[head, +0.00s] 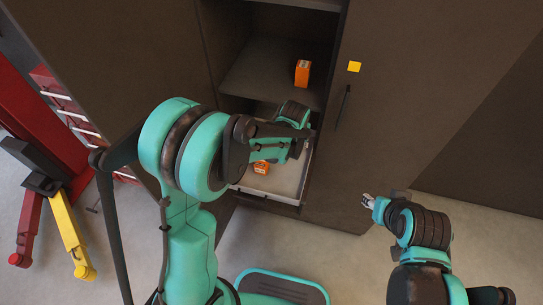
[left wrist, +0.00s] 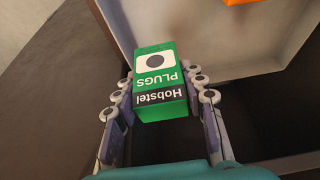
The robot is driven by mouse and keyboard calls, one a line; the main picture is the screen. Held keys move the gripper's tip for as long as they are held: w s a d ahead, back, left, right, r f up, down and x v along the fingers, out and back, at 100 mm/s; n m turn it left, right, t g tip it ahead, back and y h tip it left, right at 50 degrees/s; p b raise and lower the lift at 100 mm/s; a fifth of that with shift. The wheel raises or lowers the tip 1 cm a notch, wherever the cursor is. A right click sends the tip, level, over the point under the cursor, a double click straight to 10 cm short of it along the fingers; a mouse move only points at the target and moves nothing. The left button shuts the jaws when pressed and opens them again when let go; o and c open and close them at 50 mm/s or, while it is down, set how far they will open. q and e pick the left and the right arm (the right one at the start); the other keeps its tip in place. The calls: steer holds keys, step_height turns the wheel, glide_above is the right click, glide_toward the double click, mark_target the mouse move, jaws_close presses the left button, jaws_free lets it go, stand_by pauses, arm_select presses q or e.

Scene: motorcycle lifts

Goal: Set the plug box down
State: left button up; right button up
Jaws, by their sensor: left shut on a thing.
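The plug box (left wrist: 158,80) is green with a white label and a black band reading "Hobstel PLUGS". It sits between the fingers of my left gripper (left wrist: 162,92), which is shut on it. In the left wrist view the pale drawer (left wrist: 280,52) lies behind the box; I cannot tell whether they touch. In the head view my left gripper (head: 262,152) is over the open drawer (head: 288,185), and I cannot make out the green box there. My right gripper (head: 369,201) is away to the right, in front of the cabinet; its fingers are too small to judge.
An orange box (head: 261,167) lies in the drawer close to my left gripper. Another orange box (head: 303,72) stands on the shelf (head: 270,70) above. A dark cabinet door (head: 400,110) with a yellow tag (head: 354,66) is on the right. Red and yellow lift parts (head: 66,232) are at left.

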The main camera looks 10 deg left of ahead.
arm_select(q)
steer(key=w+a+f, duration=0.1)
steer(key=a, duration=0.1)
steer(key=w+a+f+b, duration=0.1)
steer(key=a+f, duration=0.1)
steer(key=a, duration=0.1)
steer(key=w+a+f+b, duration=0.1)
steer(key=a+f, duration=0.1)
steer(key=shift+a+f, duration=0.15)
steer(key=shift+a, duration=0.25)
step_height(320, 180, down, 4)
steer(key=shift+b, duration=1.25)
steer(key=shift+s, duration=0.1)
steer(key=o, duration=1.3)
